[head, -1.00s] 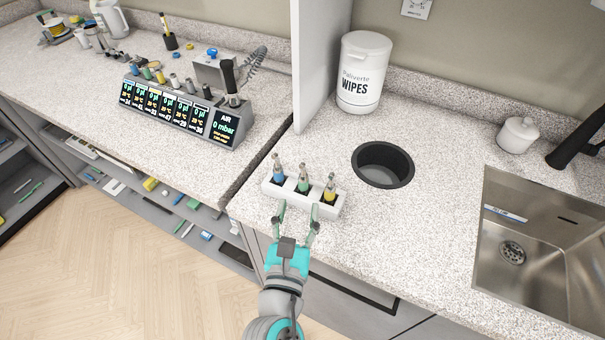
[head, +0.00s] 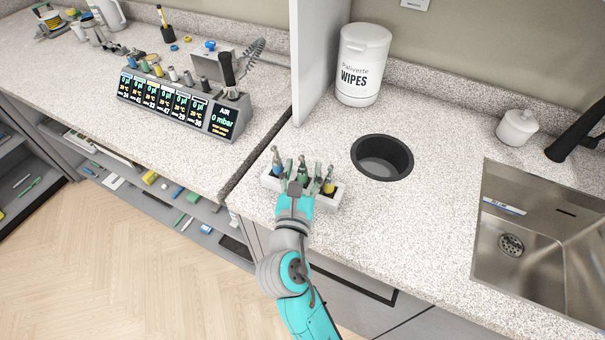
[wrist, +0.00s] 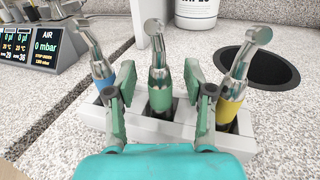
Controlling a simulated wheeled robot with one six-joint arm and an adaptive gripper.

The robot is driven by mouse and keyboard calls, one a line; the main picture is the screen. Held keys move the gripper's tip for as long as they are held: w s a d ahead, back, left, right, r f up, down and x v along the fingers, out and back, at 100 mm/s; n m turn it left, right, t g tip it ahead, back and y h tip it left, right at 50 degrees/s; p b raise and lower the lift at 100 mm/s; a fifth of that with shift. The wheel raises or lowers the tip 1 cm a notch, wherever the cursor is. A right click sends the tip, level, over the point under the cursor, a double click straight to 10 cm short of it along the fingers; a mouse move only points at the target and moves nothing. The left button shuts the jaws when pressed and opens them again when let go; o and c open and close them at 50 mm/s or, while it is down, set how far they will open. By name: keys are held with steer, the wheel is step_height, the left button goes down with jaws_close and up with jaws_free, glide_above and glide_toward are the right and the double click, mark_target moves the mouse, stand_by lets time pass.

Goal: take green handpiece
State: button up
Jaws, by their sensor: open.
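The green handpiece (wrist: 159,88) stands upright in the middle slot of a white holder (wrist: 232,143). Its metal head points up; it also shows in the head view (head: 302,172). A blue-banded handpiece (wrist: 103,80) stands in the left slot and a yellow-banded one (wrist: 231,98) in the right slot. My gripper (wrist: 158,90) is open, with one finger on each side of the green handpiece. The fingers lie between it and its two neighbours. I cannot tell whether either finger touches it. In the head view my gripper (head: 300,183) covers part of the holder (head: 329,202).
A round black-rimmed opening (head: 382,158) is in the counter right of the holder. A wipes tub (head: 362,65) stands behind, beside a white partition (head: 318,60). A steel sink (head: 520,240) is at right. A control unit with displays (head: 180,105) stands at left.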

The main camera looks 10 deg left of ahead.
jaws_close()
steer(key=shift+r, duration=0.1)
